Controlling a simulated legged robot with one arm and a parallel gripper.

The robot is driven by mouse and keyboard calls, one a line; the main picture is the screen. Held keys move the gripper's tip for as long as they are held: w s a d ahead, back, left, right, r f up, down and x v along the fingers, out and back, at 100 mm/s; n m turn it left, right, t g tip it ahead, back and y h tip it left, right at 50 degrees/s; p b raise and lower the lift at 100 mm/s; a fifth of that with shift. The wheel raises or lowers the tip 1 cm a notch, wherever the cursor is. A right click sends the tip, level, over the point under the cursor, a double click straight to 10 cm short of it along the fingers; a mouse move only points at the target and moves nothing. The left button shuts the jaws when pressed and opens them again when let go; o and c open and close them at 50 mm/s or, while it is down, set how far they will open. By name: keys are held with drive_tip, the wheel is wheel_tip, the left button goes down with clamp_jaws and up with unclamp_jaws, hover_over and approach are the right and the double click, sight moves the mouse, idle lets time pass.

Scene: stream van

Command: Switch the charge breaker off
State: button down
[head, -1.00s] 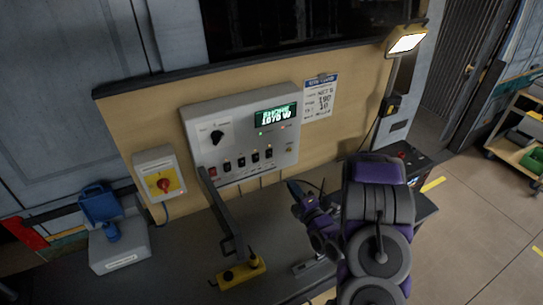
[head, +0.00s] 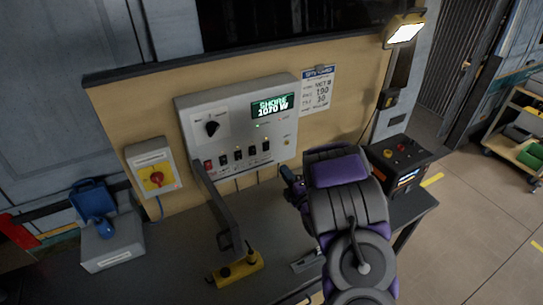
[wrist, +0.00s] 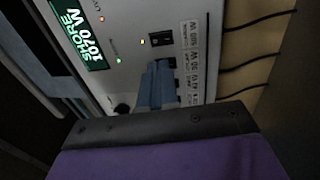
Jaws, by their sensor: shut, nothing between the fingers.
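The grey control panel (head: 222,140) is on a wooden backboard, with a row of dark breaker switches (head: 238,153) along its lower part. I cannot read which is the charge breaker. Its lit display (head: 272,106) reads SHORE 1070 W. My gripper (head: 285,172) is in front of the panel's lower right edge, below the right end of the row. In the wrist view my gripper (wrist: 163,64) is shut and empty, its tips at the switch row and hiding part of it. One dark switch (wrist: 161,39) shows just beyond the tips. Contact is unclear.
A red-and-yellow rotary switch (head: 157,178) is left of the panel. A black box with buttons (head: 400,158) is at right.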

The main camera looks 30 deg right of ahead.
sight(268, 146)
drive_tip(key=shift+w+a+r+b, duration=0.1)
drive_tip(key=shift+w+r+b, duration=0.35)
drive_tip(key=shift+w, duration=1.25)
drive_tip(key=shift+w+a+r+b, duration=0.1)
drive_tip(key=shift+w+b, duration=0.65)
drive_tip(key=shift+w, duration=0.95)
drive_tip(key=shift+w+r+b, duration=0.3)
drive_tip(key=shift+w+b, duration=0.3)
drive_tip(key=shift+w, duration=1.1)
